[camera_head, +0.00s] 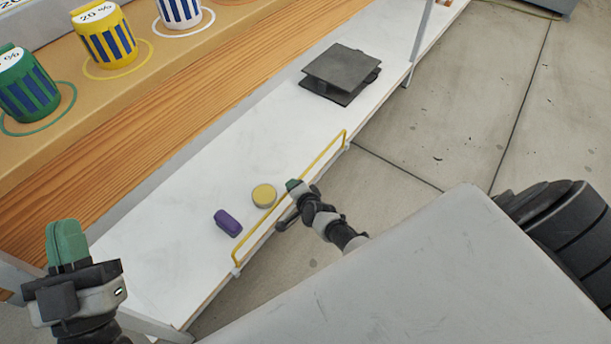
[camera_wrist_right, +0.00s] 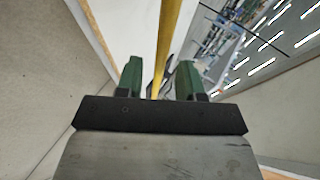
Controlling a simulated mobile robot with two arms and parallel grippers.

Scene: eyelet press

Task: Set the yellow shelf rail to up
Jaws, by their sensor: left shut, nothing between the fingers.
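The yellow shelf rail (camera_head: 322,158) runs along the front edge of the white shelf (camera_head: 225,165), its ends bent down to small white mounts. Its bar appears raised above the shelf edge, but its exact tilt is hard to tell. My right gripper (camera_head: 293,186) is at the middle of the rail. In the right wrist view its green fingers (camera_wrist_right: 160,80) are apart, with the yellow rail (camera_wrist_right: 168,40) running between them; a grip is not visible. My left gripper (camera_head: 67,243) is shut and empty at the lower left, away from the rail.
A purple block (camera_head: 228,222) and a round yellow-topped item (camera_head: 264,195) sit on the shelf just behind the rail. A dark grey plate-like object (camera_head: 341,72) stands farther back. Striped cups (camera_head: 104,36) stand on the wooden upper shelf.

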